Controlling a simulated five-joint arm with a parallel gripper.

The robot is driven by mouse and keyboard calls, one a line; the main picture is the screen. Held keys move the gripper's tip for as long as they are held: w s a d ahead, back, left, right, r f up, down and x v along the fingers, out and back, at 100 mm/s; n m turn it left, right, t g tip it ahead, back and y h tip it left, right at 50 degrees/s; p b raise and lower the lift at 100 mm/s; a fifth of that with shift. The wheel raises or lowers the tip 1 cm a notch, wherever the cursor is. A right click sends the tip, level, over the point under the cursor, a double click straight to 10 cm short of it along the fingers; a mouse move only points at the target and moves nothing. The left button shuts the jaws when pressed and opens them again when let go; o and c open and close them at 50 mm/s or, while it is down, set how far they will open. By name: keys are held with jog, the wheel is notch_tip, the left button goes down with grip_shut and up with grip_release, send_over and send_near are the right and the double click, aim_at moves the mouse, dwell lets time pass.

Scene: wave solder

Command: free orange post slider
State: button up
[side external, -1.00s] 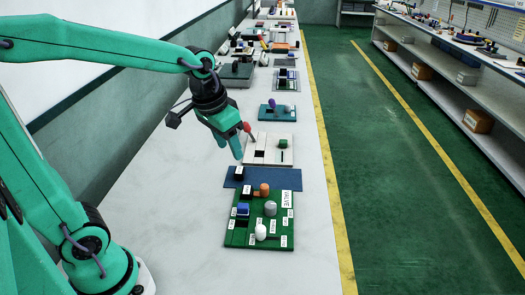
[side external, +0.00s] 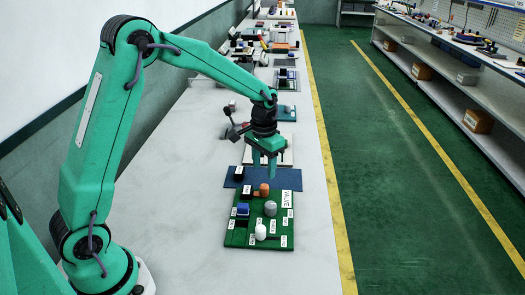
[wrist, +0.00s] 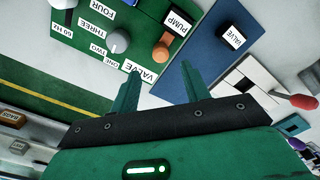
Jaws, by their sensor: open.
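The orange post (side external: 264,189) stands near the far edge of a green board (side external: 234,232). In the wrist view the orange post (wrist: 160,52) has an orange-brown bar running from it, beside a PUMP label. My gripper (side external: 265,168) is open and empty, pointing down just beyond the post and above the blue mat area. In the wrist view my gripper (wrist: 160,78) has its two green fingers apart, with the post ahead of the gap. Nothing is between the fingers.
A black block (wrist: 229,32) sits on the blue mat (wrist: 190,75). A red-knobbed lever (wrist: 303,101) stands by a white plate. Bare table lies left of the board.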

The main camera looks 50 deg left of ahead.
aim_at(264, 185)
jog(key=shift+w+f, duration=0.15)
jog(key=shift+f, duration=0.15)
jog(key=shift+f, duration=3.9)
jog(key=shift+c, duration=0.3)
grip_shut()
